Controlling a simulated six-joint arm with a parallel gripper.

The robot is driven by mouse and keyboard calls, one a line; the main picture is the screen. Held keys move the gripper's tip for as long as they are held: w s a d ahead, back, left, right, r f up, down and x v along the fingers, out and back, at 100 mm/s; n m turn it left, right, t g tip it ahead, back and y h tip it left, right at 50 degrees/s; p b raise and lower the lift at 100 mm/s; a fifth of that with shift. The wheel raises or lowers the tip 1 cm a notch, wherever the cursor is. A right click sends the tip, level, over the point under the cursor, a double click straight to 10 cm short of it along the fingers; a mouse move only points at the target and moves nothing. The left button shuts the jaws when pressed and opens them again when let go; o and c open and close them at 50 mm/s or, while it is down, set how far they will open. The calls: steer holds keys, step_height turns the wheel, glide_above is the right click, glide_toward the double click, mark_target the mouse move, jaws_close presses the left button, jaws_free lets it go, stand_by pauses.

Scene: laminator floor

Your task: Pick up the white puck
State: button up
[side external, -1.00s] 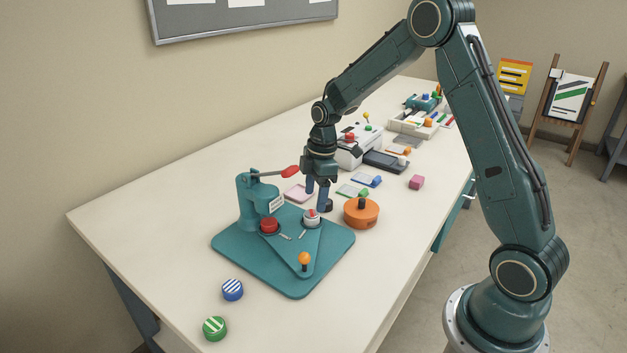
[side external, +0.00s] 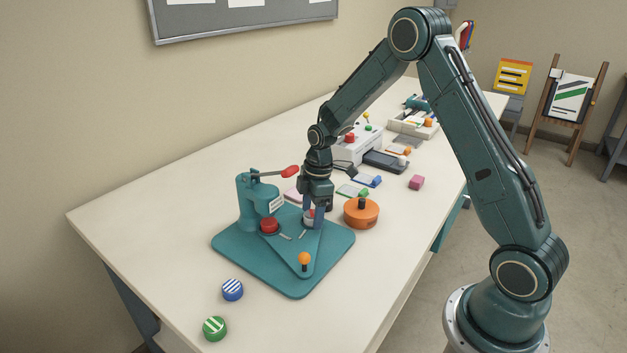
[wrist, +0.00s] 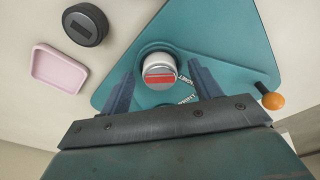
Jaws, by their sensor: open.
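The white puck (wrist: 159,72) has a red stripe on its top and sits upright in a round seat of the teal press plate (wrist: 232,45). In the side external view the white puck (side external: 308,218) is partly hidden by a finger. My gripper (side external: 313,218) points down over it with the fingers low around it. In the wrist view my gripper (wrist: 161,85) is open, with a finger on either side of the puck's near edge and a gap at each side. Contact cannot be told.
A red disc (side external: 269,226) and an orange-knobbed lever (side external: 304,259) are on the plate, beside the press with a red-tipped handle (side external: 289,172). An orange round container (side external: 361,213) stands close right. Striped blue (side external: 232,290) and green (side external: 214,328) pucks lie in front.

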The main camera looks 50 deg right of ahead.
mark_target(312, 214)
steer(key=c, duration=1.1)
steer(key=shift+r, duration=0.15)
steer(key=shift+c, duration=0.2)
step_height(312, 214, up, 20)
stand_by(0.5)
